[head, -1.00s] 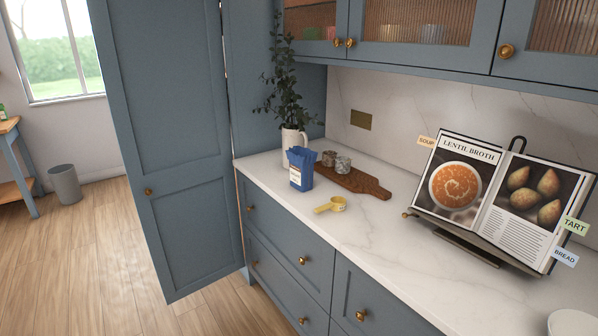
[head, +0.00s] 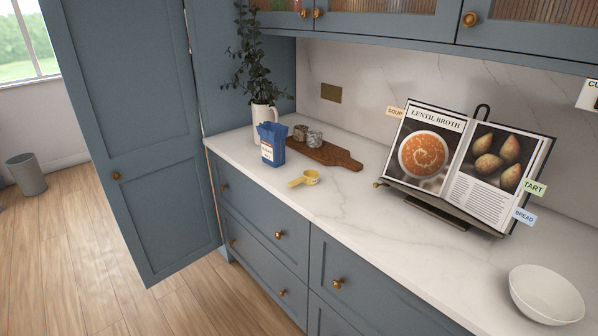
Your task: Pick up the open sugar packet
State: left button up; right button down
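The open sugar packet (head: 271,146) is a blue paper bag with a white label and a jagged open top. It stands upright on the white marble counter (head: 345,205), near the left end. A wooden board (head: 335,155) lies behind it and to its right. A yellow measuring scoop (head: 305,178) lies in front of it, to the right and apart from it. Neither of my grippers shows in the head view.
A white jug (head: 263,118) with leafy stems stands behind the packet. A cookbook on a stand (head: 465,165) and a white bowl (head: 546,294) are to the right. A tall cupboard door (head: 125,130) hangs open at left.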

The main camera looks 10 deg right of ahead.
aim_at(273, 136)
jog(key=u, duration=0.75)
jog(key=i, duration=1.35)
jog(key=z, duration=0.3)
